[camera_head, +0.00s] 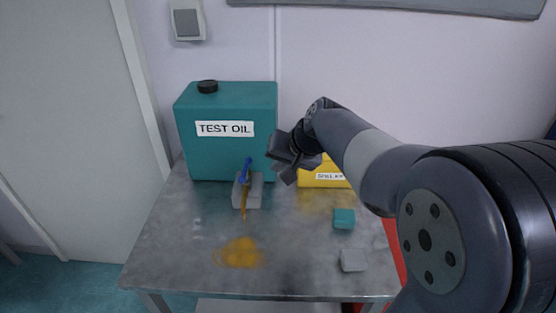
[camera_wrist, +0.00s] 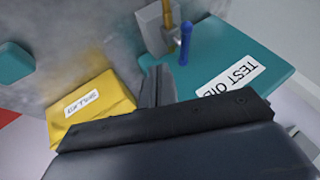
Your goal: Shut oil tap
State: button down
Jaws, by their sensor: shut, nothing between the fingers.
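The teal TEST OIL container (camera_head: 225,150) stands at the back of the table; it also shows in the wrist view (camera_wrist: 240,50). At its front is the tap, with a blue lever (camera_head: 246,169) above a grey block (camera_head: 254,192). The lever shows in the wrist view (camera_wrist: 186,42). An amber streak of oil (camera_head: 243,208) hangs below the tap, and an amber puddle (camera_head: 242,252) lies on the table. My gripper (camera_head: 284,170) is shut and empty, right of the tap and apart from the lever. Its fingers show in the wrist view (camera_wrist: 158,78).
A yellow spill kit box (camera_head: 322,178) stands behind and right of my gripper, partly hidden by my arm. A teal block (camera_head: 344,218) and a grey block (camera_head: 352,260) lie on the table's right side. The metal table (camera_head: 170,245) is clear at left.

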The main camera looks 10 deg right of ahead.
aim_at(246, 173)
jog(key=w+a+f+p, duration=0.2)
jog(key=w+a+f, duration=0.2)
jog(key=a+f, duration=0.1)
jog(key=shift+a, duration=0.45)
